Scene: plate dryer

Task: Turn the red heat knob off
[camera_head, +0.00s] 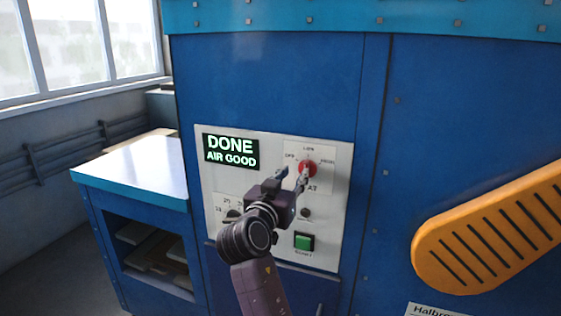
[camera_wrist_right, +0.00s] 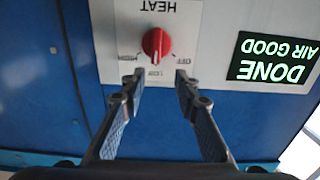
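The red heat knob (camera_head: 309,167) is on the control panel (camera_head: 330,235), partly behind a finger of my right gripper (camera_head: 294,174). The right wrist view shows the panel upside down, with the red heat knob (camera_wrist_right: 156,42) unobstructed. Its white mark points toward the LOW label, between HIGH and OFF. My right gripper (camera_wrist_right: 159,79) is open and empty there. Its fingertips are apart, one on either side of the LOW label, short of the knob in the picture. I cannot tell the depth gap. My left gripper is not in view.
A display (camera_head: 231,151) reads DONE, AIR GOOD. A numbered dial (camera_head: 233,213), partly hidden by my arm, and a green button (camera_head: 303,241) share the panel. An orange slotted part (camera_head: 480,235) is at the right. A side cabinet (camera_head: 135,170) stands left.

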